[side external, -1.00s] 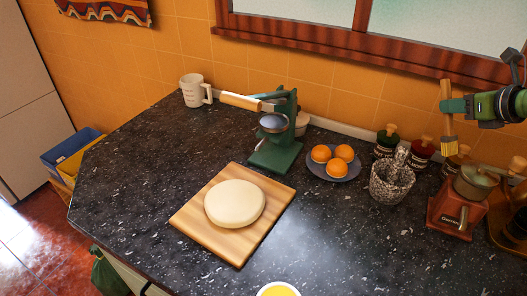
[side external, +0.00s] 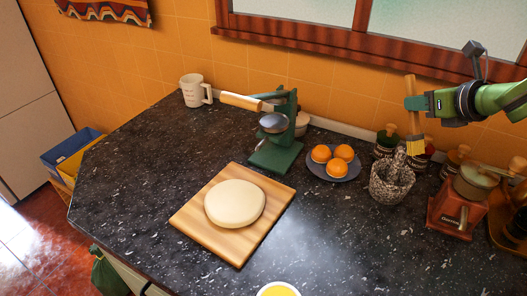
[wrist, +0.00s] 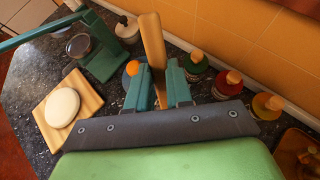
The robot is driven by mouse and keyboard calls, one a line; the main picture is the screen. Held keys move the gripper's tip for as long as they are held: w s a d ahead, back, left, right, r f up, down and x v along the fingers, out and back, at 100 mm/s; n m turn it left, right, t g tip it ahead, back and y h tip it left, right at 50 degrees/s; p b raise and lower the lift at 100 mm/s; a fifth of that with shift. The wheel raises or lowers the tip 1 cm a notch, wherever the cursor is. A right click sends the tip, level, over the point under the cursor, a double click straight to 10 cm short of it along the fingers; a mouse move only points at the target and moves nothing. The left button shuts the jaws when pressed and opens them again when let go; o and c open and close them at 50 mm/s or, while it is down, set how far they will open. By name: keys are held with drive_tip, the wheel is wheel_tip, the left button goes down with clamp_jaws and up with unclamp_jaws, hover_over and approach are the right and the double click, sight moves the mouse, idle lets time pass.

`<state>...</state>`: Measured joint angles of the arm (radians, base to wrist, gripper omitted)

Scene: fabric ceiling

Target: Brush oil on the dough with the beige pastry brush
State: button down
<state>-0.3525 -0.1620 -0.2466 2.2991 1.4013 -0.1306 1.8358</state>
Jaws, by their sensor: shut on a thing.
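The pale round dough (side external: 235,203) lies on a wooden board (side external: 190,222) on the dark counter; both also show in the wrist view, the dough (wrist: 62,108) at left. My gripper (side external: 412,103) is shut on the beige pastry brush (side external: 411,90) by its handle, with the bristles (side external: 416,146) pointing down. The brush is in the air above the counter's right part, well right of and above the dough. In the wrist view its handle (wrist: 152,40) stands between my fingers (wrist: 163,85); the bristles are hidden there. A bowl of yellow oil (side external: 279,289) is cut off at the bottom edge.
A green juicer (side external: 276,153) stands behind the board. A plate of oranges (side external: 334,172), a speckled mortar (side external: 391,182), spice jars (side external: 386,137) and a red grinder (side external: 459,207) stand at right.

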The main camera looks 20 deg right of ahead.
drive_tip(key=w+a+r+n, duration=0.1)
drive_tip(key=w+a+r, duration=0.15)
drive_tip(key=a, duration=0.75)
drive_tip(key=w+a+r, duration=0.1)
drive_tip(key=w+a, duration=0.2)
drive_tip(key=a, duration=0.8)
drive_tip(key=s+a+f+n+t+y, duration=0.1)
drive_tip(key=s+a+f, duration=0.1)
drive_tip(key=a, duration=0.7)
drive_tip(key=s+a+f+y, duration=0.1)
drive_tip(key=s+a, duration=0.2)
drive_tip(key=a, duration=0.6)
drive_tip(key=w+f+t+h, duration=0.1)
drive_tip(key=w+f, duration=0.9)
drive_tip(key=f, duration=0.1)
drive_tip(key=shift+a+f+m+t+h, duration=0.25)
drive_tip(key=shift+a+m+t+h, duration=0.1)
drive_tip(key=shift+m+t+h, duration=0.05)
drive_tip(key=shift+f, duration=0.45)
